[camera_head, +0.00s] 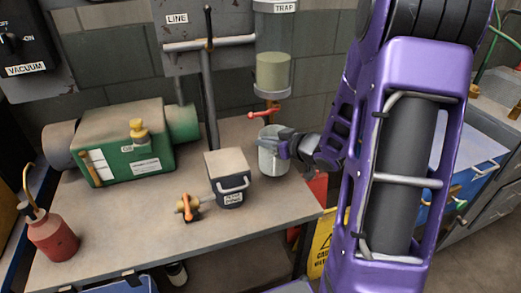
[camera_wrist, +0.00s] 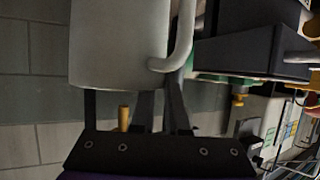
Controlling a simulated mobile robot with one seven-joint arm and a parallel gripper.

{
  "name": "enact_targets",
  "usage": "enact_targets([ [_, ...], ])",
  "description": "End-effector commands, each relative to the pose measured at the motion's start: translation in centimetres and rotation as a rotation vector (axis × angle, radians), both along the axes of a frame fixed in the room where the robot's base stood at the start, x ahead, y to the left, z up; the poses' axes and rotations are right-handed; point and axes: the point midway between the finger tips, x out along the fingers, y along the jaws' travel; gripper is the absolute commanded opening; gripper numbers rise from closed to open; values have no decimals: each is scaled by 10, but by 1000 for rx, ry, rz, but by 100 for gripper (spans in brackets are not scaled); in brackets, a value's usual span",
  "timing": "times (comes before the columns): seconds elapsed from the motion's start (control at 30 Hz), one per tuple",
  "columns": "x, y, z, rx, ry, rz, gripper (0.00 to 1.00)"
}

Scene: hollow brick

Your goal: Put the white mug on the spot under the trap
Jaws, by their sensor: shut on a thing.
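The white mug (camera_head: 272,158) is at the back right of the bench in the head view, below the trap (camera_head: 273,70), a clear cylinder labelled TRAP with pale green contents. The mug looks upright; whether its base touches the bench is hard to tell. My gripper (camera_head: 283,147) comes from the right and is shut on the mug. In the wrist view the mug (camera_wrist: 118,45) fills the upper left, with its handle (camera_wrist: 186,35) to the right, and my gripper (camera_wrist: 135,100) reaches to it. The spot under the trap is not visible.
A red valve lever (camera_head: 264,113) hangs under the trap, close above the mug. A dark box with a grey lid (camera_head: 229,178) stands just left of the mug. The green pump (camera_head: 125,145), a brass valve (camera_head: 187,207) and a red oil can (camera_head: 52,235) are farther left.

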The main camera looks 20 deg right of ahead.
Motion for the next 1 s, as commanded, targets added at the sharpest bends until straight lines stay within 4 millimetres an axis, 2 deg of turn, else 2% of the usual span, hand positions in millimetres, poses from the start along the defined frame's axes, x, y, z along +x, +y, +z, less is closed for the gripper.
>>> enact_targets([
  [0.23,19,9,0,1,-2,2,0],
  [0.33,18,8,-22,3,5,-1,0],
  [0.43,18,8,-35,2,3,0,0],
  [0.8,18,7,-38,0,0,0,0],
  [0.83,18,8,-38,0,0,0,16],
  [1.0,18,7,-37,0,1,0,44],
])
